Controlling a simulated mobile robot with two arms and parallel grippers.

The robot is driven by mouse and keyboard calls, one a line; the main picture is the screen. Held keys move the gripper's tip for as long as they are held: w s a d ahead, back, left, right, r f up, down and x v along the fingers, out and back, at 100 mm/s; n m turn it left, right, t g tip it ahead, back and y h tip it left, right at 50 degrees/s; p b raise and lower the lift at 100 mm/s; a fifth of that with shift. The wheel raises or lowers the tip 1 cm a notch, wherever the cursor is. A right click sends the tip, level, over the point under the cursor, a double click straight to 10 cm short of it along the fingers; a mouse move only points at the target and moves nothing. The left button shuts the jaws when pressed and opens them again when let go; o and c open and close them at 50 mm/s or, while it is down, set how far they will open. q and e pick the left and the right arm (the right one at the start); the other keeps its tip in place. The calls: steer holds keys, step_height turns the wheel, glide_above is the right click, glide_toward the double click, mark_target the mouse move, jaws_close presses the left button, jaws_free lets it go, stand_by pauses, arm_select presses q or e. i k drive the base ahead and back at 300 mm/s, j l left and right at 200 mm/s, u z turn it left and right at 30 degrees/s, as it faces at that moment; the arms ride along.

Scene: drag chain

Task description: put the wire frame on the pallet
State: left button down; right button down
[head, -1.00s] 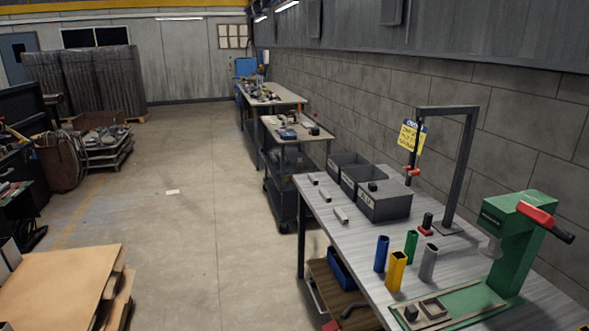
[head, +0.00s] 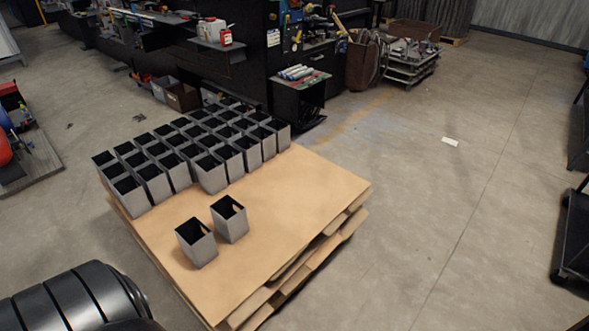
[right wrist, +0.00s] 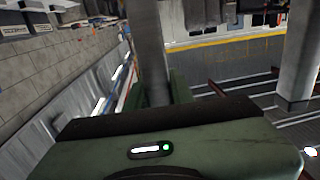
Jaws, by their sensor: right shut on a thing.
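The pallet (head: 300,205) is topped with a tan board, in the middle left of the head view. Rows of grey, open-topped square boxes (head: 153,185) fill its far left part. Two more boxes (head: 197,243) stand apart towards its near edge. My right gripper (right wrist: 158,88) shows only in the right wrist view, its green body across the bottom. It is shut on a long grey piece (right wrist: 149,40) that stands up between its fingers. I cannot tell from this view whether that is the wire frame. My left gripper is out of view.
The pallet's right and near parts are bare board. Open concrete floor (head: 430,190) lies to the right, with a dark cart (head: 573,235) at the right edge. A black cabinet (head: 298,98) stands behind the pallet, and a low platform (head: 30,160) lies at far left.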

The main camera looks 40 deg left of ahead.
mark_target(289, 191)
steer(key=i+l+u, duration=0.1)
steer(key=i+u, duration=0.15)
steer(key=i, duration=0.25)
steer(key=i+l+u, duration=0.25)
steer(key=i, duration=0.25)
steer(key=i+l+u, duration=0.25)
steer(key=i, duration=0.2)
steer(key=i+u, duration=0.2)
steer(key=u, duration=0.25)
steer(key=i+l+u, duration=0.15)
steer(key=u, duration=0.3)
steer(key=i+l+u, duration=0.15)
steer(key=u, duration=0.3)
steer(key=i+l+u, duration=0.1)
steer(key=l+u, duration=0.35)
steer(key=i+l+u, duration=0.15)
steer(key=u, duration=0.2)
steer(key=i+l+u, duration=0.15)
steer(key=l+u, duration=0.25)
steer(key=j, duration=0.1)
